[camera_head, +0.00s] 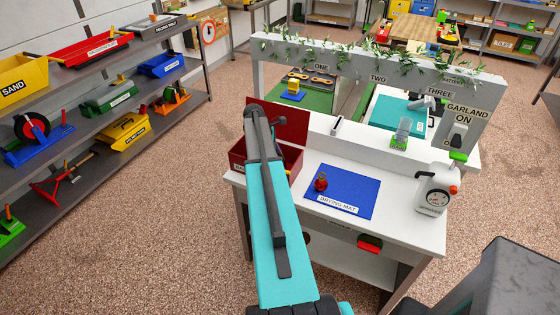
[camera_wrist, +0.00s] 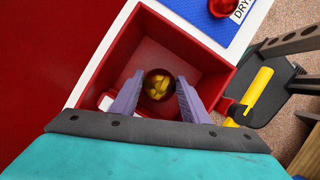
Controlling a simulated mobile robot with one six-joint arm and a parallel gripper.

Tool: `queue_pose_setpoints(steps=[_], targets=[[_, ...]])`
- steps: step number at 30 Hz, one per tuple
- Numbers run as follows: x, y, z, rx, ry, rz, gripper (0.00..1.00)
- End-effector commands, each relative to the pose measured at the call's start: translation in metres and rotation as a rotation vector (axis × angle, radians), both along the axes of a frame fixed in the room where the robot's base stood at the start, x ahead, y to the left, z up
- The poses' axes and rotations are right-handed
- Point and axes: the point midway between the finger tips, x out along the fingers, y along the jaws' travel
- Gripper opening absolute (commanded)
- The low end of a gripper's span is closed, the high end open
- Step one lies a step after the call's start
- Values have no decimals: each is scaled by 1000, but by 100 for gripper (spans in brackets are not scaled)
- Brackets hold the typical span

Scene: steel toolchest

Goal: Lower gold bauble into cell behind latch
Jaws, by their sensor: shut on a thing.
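The gold bauble (camera_wrist: 158,84) is a shiny ball with a dark rim, held between the two grey-purple fingers of my gripper (camera_wrist: 157,92) in the wrist view. Behind it is the open red chest (camera_wrist: 118,62), with red walls and a darker floor. I cannot tell how far above the floor the bauble is. In the head view the chest (camera_head: 293,163) stands at the left end of the white bench, its red lid (camera_head: 291,122) raised; my arm hides the gripper, the bauble and much of the chest. I cannot make out a latch or cell dividers.
A blue drying mat (camera_head: 350,190) with a red bauble (camera_head: 321,184) lies right of the chest on the white bench. A yellow handle (camera_wrist: 258,92) shows beside the chest.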

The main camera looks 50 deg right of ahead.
Motion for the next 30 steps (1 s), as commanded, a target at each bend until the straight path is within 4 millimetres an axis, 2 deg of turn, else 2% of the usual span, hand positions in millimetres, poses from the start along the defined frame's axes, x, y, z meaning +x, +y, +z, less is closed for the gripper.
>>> queue_pose_setpoints(steps=[30], targets=[[0,0,-10,0,0,0,33]])
